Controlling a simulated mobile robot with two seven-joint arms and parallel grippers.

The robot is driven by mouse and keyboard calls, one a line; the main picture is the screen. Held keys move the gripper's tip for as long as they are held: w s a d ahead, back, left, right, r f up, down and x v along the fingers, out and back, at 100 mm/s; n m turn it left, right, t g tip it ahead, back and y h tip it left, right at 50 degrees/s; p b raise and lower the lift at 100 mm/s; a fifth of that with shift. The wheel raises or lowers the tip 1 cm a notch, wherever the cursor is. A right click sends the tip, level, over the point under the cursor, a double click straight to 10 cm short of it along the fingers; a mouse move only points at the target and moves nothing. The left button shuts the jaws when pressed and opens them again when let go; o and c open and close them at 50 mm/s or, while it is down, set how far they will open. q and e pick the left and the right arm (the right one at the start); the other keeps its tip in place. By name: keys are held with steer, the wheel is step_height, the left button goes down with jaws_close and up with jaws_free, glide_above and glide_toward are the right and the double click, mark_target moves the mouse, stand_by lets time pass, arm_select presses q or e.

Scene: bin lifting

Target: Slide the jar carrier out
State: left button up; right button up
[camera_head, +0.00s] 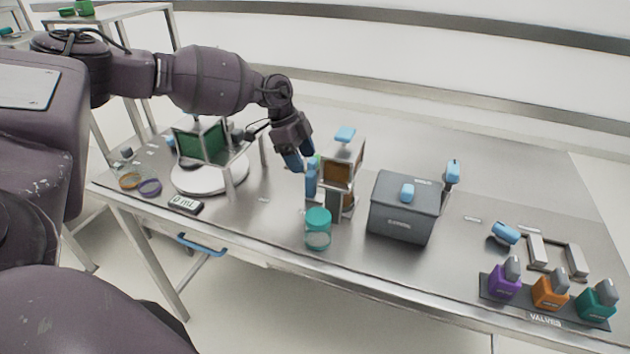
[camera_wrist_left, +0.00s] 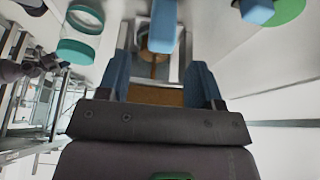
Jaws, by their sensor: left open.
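A metal frame unit (camera_head: 338,190) with brown-orange panels stands mid-table, with a light blue handle (camera_head: 345,134) on top. I take it to hold the jar carrier, but cannot make the carrier out clearly. A jar with a teal lid (camera_head: 318,217) stands just in front of it. My left gripper (camera_head: 301,163) points down at the unit's left side, its blue fingers apart. In the left wrist view the open fingers (camera_wrist_left: 161,68) have the unit's brown panel (camera_wrist_left: 155,93) and a blue handle (camera_wrist_left: 163,25) beyond and between them; contact is unclear. My right gripper is not in view.
A grey box (camera_head: 405,220) with a light blue knob stands right of the unit. A green-panelled stand on a white round base (camera_head: 205,178) is at left. Purple, orange and teal valve blocks (camera_head: 550,290) sit at the right front. The table (camera_head: 490,195) between is mostly clear.

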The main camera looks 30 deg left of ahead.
mark_target(309, 173)
arm_select(q)
steer(key=b+x, duration=0.1)
steer(key=x, duration=0.6)
steer(key=shift+d+f, duration=0.15)
steer(key=shift+f, duration=0.15)
steer(key=shift+c, duration=0.4)
jaws_close()
